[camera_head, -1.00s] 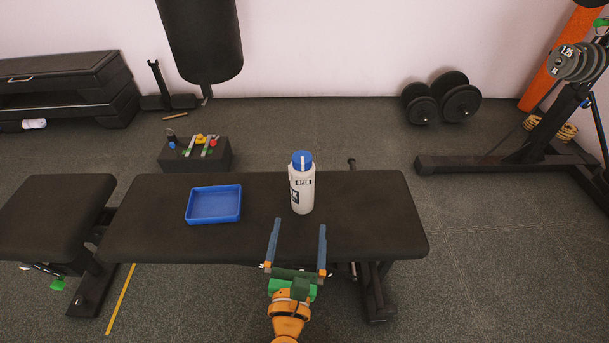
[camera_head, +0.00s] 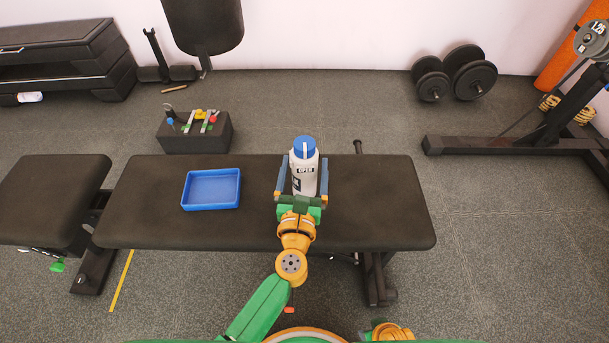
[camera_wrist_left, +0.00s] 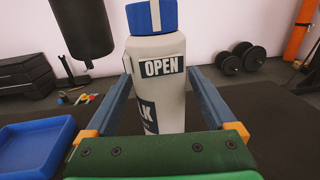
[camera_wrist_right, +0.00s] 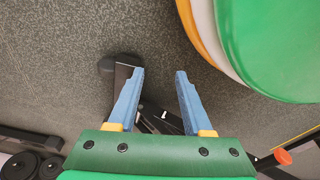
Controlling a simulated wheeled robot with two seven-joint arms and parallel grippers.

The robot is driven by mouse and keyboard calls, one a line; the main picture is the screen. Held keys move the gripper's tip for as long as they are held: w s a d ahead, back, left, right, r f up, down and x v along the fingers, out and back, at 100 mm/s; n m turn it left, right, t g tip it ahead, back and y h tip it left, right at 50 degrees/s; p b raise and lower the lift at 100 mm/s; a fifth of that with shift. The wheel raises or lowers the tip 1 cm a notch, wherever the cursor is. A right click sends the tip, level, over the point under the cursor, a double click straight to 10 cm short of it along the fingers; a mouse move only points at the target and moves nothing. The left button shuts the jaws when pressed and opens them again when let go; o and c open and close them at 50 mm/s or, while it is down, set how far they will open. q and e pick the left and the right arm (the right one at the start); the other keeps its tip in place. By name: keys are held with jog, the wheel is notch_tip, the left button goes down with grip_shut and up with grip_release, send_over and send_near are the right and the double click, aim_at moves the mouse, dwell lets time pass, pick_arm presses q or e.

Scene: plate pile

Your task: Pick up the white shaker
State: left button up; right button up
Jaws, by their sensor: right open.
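The white shaker (camera_head: 305,174), with a blue lid and an "OPEN" label, stands upright on the black bench (camera_head: 380,210). My left gripper (camera_head: 303,180) is open around it, with one blue finger on each side. In the left wrist view the shaker (camera_wrist_left: 158,88) stands between the fingers (camera_wrist_left: 160,95), with a visible gap at the right finger. Its lower part is hidden behind the gripper's palm. My right gripper (camera_wrist_right: 155,95) is open and empty above the floor, pointing away from the shaker.
A shallow blue tray (camera_head: 211,205) lies on the bench left of the shaker. A black box with small coloured items (camera_head: 195,133) stands behind the bench. Dumbbells (camera_head: 470,75) and a weight rack (camera_head: 540,140) stand at the right. The bench right of the shaker is clear.

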aim_at(304, 154)
pick_arm(q)
grip_shut()
jog(key=shift+r, duration=0.1)
jog(key=shift+r+p, duration=0.25)
jog(key=shift+p, duration=0.15)
notch_tip(304, 154, up, 3)
jog(key=p, duration=0.3)
jog(key=s+r+p, duration=0.1)
jog(key=r+p, duration=0.1)
jog(key=s+r+p, duration=0.2)
jog(key=shift+s+r+p, duration=0.1)
jog(key=shift+r+p, duration=0.25)
jog(key=shift+s+r+p, duration=1)
jog(key=shift+r+p, duration=0.1)
jog(key=shift+r, duration=0.15)
jog(key=s+r, duration=0.2)
jog(key=s, duration=0.6)
jog(key=shift+s, duration=0.4)
pick_arm(e)
jog(key=s+d+r, duration=0.2)
jog(key=s+r, duration=0.3)
jog(key=s, duration=0.3)
jog(key=shift+d+r+g, duration=0.3)
jog(key=shift+g, duration=0.1)
